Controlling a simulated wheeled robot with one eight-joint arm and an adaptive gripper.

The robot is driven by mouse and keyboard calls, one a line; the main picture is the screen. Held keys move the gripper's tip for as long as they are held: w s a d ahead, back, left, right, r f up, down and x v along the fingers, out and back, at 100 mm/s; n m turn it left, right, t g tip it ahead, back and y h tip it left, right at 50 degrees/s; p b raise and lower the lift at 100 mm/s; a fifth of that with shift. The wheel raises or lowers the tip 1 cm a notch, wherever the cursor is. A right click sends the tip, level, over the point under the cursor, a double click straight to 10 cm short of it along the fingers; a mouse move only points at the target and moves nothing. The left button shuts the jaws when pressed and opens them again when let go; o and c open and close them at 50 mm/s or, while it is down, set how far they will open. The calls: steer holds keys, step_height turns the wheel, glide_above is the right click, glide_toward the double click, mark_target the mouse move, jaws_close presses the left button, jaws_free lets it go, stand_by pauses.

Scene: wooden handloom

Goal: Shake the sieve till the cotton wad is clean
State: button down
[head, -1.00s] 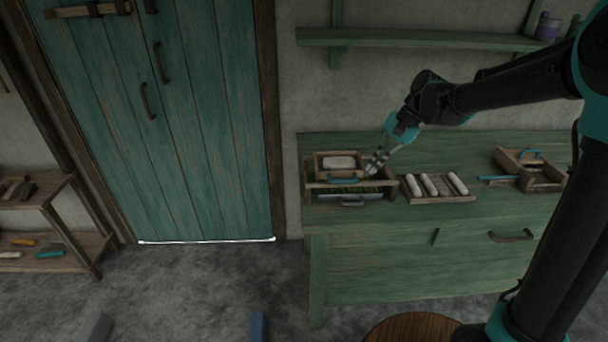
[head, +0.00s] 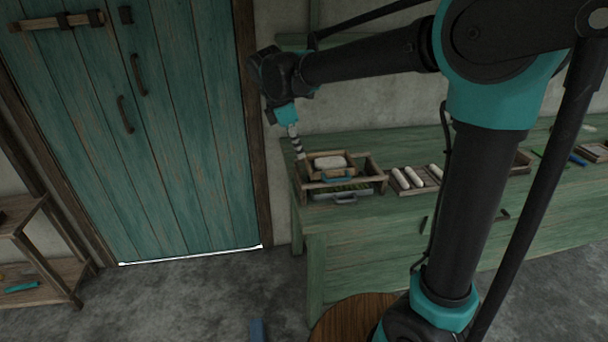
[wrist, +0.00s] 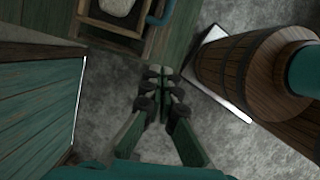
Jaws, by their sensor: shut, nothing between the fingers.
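The sieve (head: 314,171) is a small wooden box frame with a blue handle (head: 338,178). It rests in a larger wooden frame (head: 374,178) at the left end of the green bench. The pale cotton wad (head: 329,162) lies inside the sieve; I cannot tell how clean it is. My gripper (head: 300,155) is shut and empty, near the left back corner of the sieve in the head view. In the wrist view my gripper (wrist: 160,72) points over the floor, apart from the sieve (wrist: 105,27) and the wad (wrist: 116,6) at the top edge.
The green bench (head: 375,250) carries a tray of white rolls (head: 415,178) right of the sieve. A metal-handled piece (head: 345,198) sits under the sieve's frame. A teal door (head: 190,130) is on the left, with a low wooden shelf (head: 45,280) beside it. Floor before the door is clear.

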mark_target(343, 178)
steer(key=w+d+f, duration=0.2)
steer(key=d+f, duration=0.4)
steer(key=f, duration=0.4)
steer(key=shift+w, duration=0.35)
steer(key=shift+d, duration=0.2)
steer(key=d, duration=0.2)
steer(key=w+d, duration=0.1)
steer(key=d, duration=0.1)
steer(key=w+d, duration=0.1)
steer(key=d, duration=0.1)
steer(key=shift+d, duration=0.1)
